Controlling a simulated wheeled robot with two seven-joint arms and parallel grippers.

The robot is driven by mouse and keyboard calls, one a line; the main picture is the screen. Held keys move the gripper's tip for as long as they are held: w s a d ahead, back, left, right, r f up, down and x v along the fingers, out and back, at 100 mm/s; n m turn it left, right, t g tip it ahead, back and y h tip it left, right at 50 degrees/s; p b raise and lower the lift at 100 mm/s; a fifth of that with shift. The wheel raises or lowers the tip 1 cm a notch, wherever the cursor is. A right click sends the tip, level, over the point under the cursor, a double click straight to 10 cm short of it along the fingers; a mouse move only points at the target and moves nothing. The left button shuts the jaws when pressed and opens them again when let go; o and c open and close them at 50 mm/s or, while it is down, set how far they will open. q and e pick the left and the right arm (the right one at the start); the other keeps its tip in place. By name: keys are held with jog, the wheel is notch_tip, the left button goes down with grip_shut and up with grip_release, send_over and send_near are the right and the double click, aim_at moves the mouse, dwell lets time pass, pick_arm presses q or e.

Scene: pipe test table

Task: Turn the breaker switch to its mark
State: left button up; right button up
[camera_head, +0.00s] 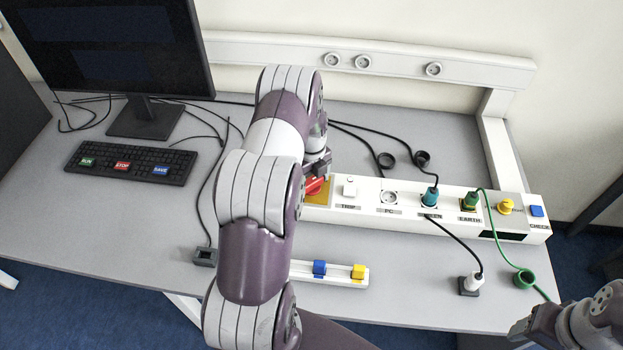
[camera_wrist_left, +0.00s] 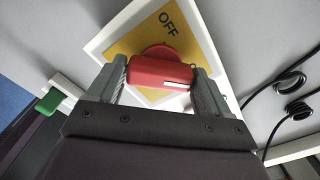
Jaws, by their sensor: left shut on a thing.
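The breaker switch (camera_head: 314,187) is a red rotary handle on a yellow plate at the left end of the white test strip. My left gripper (camera_head: 318,170) reaches down to it, and my arm hides part of the plate. In the left wrist view the red switch (camera_wrist_left: 160,72) sits between the two fingers of my left gripper (camera_wrist_left: 163,84), which is shut on it. A white line marks the handle near its right end. "OFF" is printed on the yellow plate (camera_wrist_left: 135,45); other markings are hidden. My right gripper (camera_head: 522,330) is partly in view at the lower right.
The strip (camera_head: 365,210) carries a white TRIP button, sockets, plugs with cables, a yellow knob and a blue button. A rail with coloured sliders (camera_head: 338,274) lies in front. A keyboard (camera_head: 130,162) and monitor (camera_head: 110,45) stand at the left. Cables cross the table behind the strip.

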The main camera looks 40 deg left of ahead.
aim_at(312, 180)
pick_arm(q)
jog(key=shift+w+r, duration=0.1)
jog(key=shift+r, duration=0.05)
jog(key=o, duration=1)
jog(key=shift+c, duration=0.2)
notch_tip(312, 180, up, 13)
jog(key=b, duration=0.1)
jog(key=shift+f, duration=0.2)
